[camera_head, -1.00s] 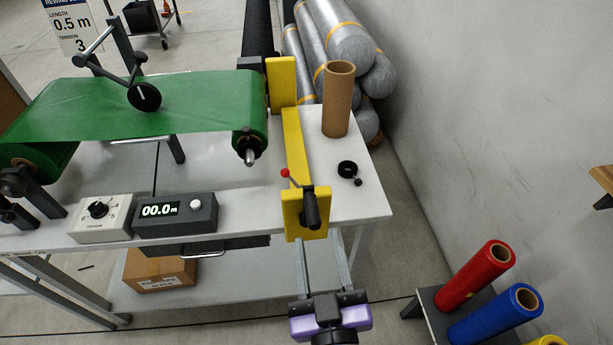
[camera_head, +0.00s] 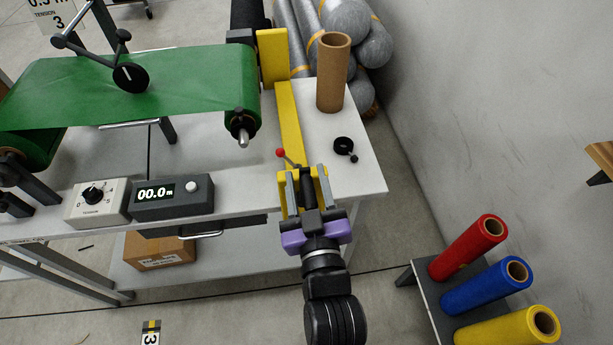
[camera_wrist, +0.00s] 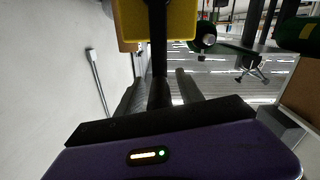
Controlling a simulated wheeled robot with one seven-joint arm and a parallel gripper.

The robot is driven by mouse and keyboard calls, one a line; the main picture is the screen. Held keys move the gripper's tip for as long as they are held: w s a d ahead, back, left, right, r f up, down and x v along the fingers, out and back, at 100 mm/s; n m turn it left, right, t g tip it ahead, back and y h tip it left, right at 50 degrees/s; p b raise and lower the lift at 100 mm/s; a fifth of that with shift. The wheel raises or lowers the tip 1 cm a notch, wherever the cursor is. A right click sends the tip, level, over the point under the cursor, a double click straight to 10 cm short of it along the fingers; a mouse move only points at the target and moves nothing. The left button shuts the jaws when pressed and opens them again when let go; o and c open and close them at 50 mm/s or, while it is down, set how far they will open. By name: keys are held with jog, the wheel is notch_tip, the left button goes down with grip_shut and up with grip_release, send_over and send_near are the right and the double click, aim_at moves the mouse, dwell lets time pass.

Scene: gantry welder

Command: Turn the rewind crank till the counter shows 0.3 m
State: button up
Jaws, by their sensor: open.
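The counter (camera_head: 172,198) is a dark box with a white knob, and its display reads 00.0 m. A black grip (camera_head: 306,190) stands out from the yellow bracket at the table's front edge; I cannot tell for sure that it is the rewind crank's handle. My gripper (camera_head: 306,178) is open, with one finger on each side of this grip. In the wrist view the black grip (camera_wrist: 158,50) runs between the fingers, in front of the yellow bracket (camera_wrist: 185,22). Contact cannot be made out. A green web (camera_head: 130,85) runs over rollers to the left.
A red-knobbed lever (camera_head: 281,153) sits close beside my left finger. A brown cardboard tube (camera_head: 333,72) and a black ring-shaped part (camera_head: 343,145) are on the table behind. The tension dial box (camera_head: 97,202) is left of the counter. Red, blue and yellow rolls (camera_head: 485,285) stand at right.

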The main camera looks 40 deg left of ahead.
jog(key=shift+c, duration=0.2)
grip_shut()
jog(key=shift+w, duration=0.1)
dwell(1.2)
